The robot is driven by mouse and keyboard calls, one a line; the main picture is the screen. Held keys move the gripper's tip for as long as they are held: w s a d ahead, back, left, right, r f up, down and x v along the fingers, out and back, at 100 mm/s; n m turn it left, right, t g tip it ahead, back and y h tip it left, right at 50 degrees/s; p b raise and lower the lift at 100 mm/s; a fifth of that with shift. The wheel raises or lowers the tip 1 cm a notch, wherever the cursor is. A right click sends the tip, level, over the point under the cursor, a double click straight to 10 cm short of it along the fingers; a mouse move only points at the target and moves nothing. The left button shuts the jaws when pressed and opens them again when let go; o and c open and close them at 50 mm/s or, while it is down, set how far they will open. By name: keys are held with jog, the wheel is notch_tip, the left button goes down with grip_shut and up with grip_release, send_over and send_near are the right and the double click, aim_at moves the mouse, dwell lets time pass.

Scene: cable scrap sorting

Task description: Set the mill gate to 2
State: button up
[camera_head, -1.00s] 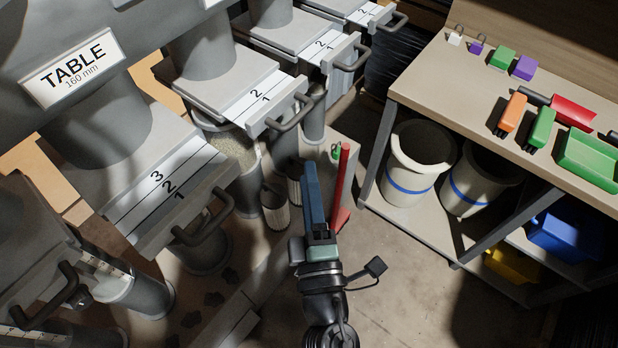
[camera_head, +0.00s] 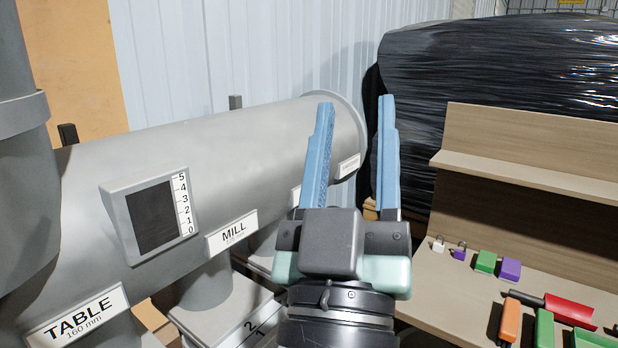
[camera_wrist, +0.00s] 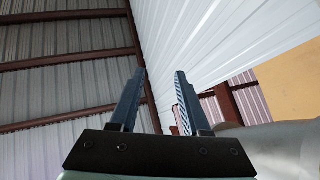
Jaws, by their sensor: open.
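The MILL label (camera_head: 232,232) is on the big grey duct, above a grey drop pipe (camera_head: 207,287). Below that pipe is the mill gate (camera_head: 222,312), cut off by the bottom edge of the head view. Its white scale (camera_head: 262,327) shows 2 and 1; the handle is not visible. My gripper (camera_head: 356,100) is raised in front of the duct's right end, blue fingers pointing up, open and empty, well above the gate.
A display with a 0 to 5 scale (camera_head: 150,217) sits on the duct. The TABLE label (camera_head: 78,318) is at lower left. A wooden bench (camera_head: 455,290) with padlocks, blocks and a red scoop (camera_head: 568,310) stands right. A black wrapped bale (camera_head: 500,75) is behind.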

jog(key=s+a+r+t+y, duration=0.1)
jog(key=s+r+y, duration=0.1)
jog(key=r, duration=0.3)
jog(key=s+a+r+y, duration=0.2)
jog(key=s+r, duration=0.1)
jog(key=r, duration=0.1)
jog(key=shift+s+a+r+m+t+y, duration=0.3)
jog(key=shift+r+t, duration=0.05)
jog(key=shift+t, duration=0.05)
jog(key=shift+f, duration=0.1)
